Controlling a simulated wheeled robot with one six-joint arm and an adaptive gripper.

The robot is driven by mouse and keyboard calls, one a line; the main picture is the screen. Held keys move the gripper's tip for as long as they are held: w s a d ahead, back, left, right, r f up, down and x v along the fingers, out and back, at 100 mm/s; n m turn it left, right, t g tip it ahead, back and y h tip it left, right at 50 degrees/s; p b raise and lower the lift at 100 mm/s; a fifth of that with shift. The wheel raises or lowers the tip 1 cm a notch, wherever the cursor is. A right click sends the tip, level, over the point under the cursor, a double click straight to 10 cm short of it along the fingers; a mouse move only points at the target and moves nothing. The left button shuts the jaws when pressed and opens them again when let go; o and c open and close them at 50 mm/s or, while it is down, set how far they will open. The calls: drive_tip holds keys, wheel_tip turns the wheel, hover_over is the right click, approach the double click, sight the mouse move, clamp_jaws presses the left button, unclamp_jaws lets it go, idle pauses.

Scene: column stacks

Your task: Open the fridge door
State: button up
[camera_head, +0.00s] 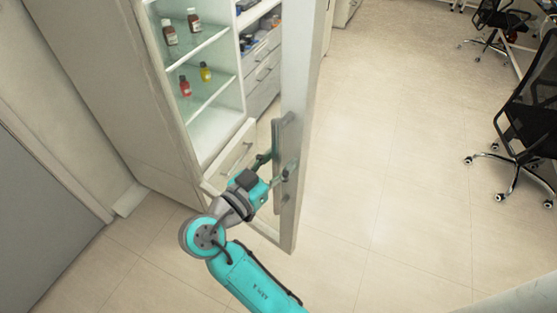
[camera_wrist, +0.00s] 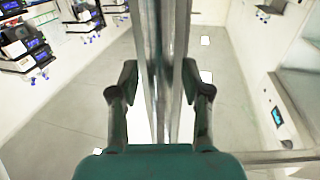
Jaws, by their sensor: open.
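The fridge (camera_head: 92,75) is a tall white cabinet at the left of the head view. Its door (camera_head: 300,85), with a pale frame and a clear panel, stands swung out from the cabinet, and the shelves inside are exposed. A vertical handle (camera_head: 279,150) shows on the door near its free edge. My gripper (camera_head: 275,168) is at the handle, with its fingers spread. In the wrist view my gripper (camera_wrist: 160,85) has one finger on each side of an upright bar and door edge (camera_wrist: 160,50). I cannot tell whether the fingers touch it.
Small bottles stand on the fridge shelves, including a red one (camera_head: 185,87) and a yellow one (camera_head: 205,72). A drawer (camera_head: 232,152) sits below them. Black office chairs (camera_head: 540,110) stand at the right. The tiled floor (camera_head: 400,170) right of the door is clear.

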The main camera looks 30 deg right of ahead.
drive_tip(key=v, duration=1.2)
drive_tip(key=shift+f, duration=0.15)
